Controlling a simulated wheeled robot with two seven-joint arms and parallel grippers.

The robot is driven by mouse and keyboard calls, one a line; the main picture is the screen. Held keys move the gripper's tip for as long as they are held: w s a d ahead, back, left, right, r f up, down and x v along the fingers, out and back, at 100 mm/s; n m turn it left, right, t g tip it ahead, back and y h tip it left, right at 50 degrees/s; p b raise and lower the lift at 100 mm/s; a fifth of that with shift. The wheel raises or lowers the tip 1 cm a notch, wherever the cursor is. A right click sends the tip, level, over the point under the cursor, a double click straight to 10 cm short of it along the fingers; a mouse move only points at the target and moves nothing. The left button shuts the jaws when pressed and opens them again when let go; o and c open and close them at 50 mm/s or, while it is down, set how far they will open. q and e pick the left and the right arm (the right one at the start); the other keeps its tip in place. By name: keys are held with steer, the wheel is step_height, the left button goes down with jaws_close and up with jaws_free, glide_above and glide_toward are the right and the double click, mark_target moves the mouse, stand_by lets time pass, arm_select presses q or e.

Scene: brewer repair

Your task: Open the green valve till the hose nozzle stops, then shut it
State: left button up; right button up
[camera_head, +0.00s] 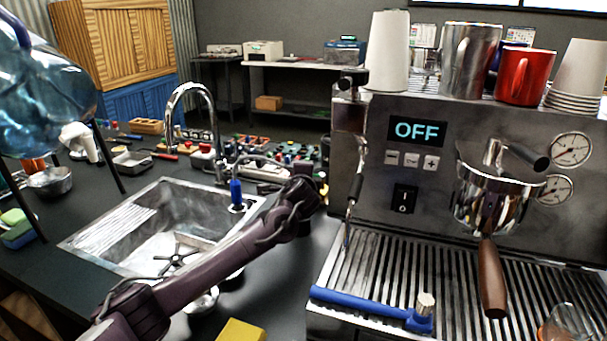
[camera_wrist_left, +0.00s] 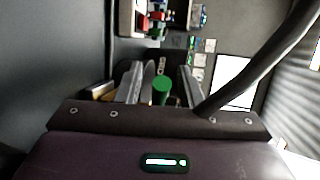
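The green valve shows in the left wrist view as a small round green knob (camera_wrist_left: 161,90) between my left gripper's fingers (camera_wrist_left: 165,82). The fingers stand apart, with a gap on the right side of the knob. I cannot tell whether the left finger touches it. In the head view my left arm reaches up from the lower left, and its gripper (camera_head: 318,186) is beside the left side of the coffee machine. The green knob is hidden there. A thin metal wand (camera_head: 349,205) hangs at the machine's left edge; I cannot tell whether it is the hose nozzle. My right gripper is not in view.
The coffee machine (camera_head: 385,225) reads OFF, with cups on top. A blue-handled tool (camera_head: 365,305) lies on its drip tray (camera_head: 390,265). A sink (camera_head: 110,225) with a tall tap (camera_head: 190,90) is at left. A dark hose (camera_wrist_left: 265,55) crosses the wrist view.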

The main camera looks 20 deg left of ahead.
arm_select(q)
steer(key=p+v, duration=0.2)
steer(key=v, duration=0.5)
